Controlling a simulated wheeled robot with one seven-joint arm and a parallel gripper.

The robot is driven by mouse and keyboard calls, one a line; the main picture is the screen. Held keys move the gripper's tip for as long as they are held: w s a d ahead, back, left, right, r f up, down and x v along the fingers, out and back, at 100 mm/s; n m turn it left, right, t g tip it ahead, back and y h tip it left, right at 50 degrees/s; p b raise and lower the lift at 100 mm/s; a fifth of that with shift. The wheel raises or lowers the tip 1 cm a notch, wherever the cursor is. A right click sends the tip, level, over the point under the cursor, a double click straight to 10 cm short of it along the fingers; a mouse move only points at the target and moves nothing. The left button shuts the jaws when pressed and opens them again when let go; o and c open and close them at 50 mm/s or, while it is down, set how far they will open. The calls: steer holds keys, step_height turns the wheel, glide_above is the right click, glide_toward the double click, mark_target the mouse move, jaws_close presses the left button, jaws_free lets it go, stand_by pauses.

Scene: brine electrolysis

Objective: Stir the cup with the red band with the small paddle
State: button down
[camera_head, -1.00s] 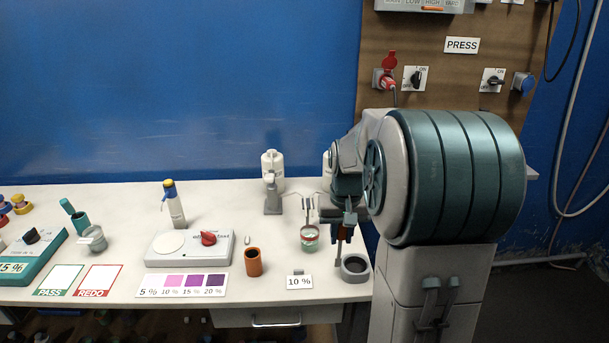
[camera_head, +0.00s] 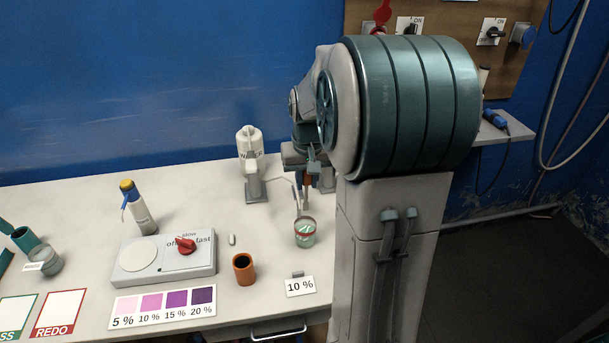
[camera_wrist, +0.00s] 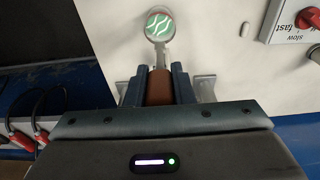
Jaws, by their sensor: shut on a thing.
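The cup with the red band (camera_head: 305,234) stands on the white bench, clear-walled with pale green contents. In the wrist view the cup (camera_wrist: 159,25) is straight ahead of the fingers, and green and white wavy streaks show in it. My gripper (camera_wrist: 159,84) is shut on the brown handle of the small paddle (camera_wrist: 159,88). In the head view my gripper (camera_head: 308,172) is behind and above the cup. The paddle's grey shaft points toward the cup. I cannot tell whether its lower end is inside the cup.
A white bottle and grey stand (camera_head: 254,178) are left of my gripper. A brown-orange cup (camera_head: 244,269), a 10 % label (camera_head: 300,286), a stirrer plate with red knob (camera_head: 165,255) and a colour chart (camera_head: 163,305) are nearer.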

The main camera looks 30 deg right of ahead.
step_height(320, 180, down, 12)
steer(key=b, duration=0.8)
steer(key=shift+w+r, duration=0.15)
steer(key=shift+w, duration=0.1)
steer(key=shift+s, duration=0.1)
stand_by(0.3)
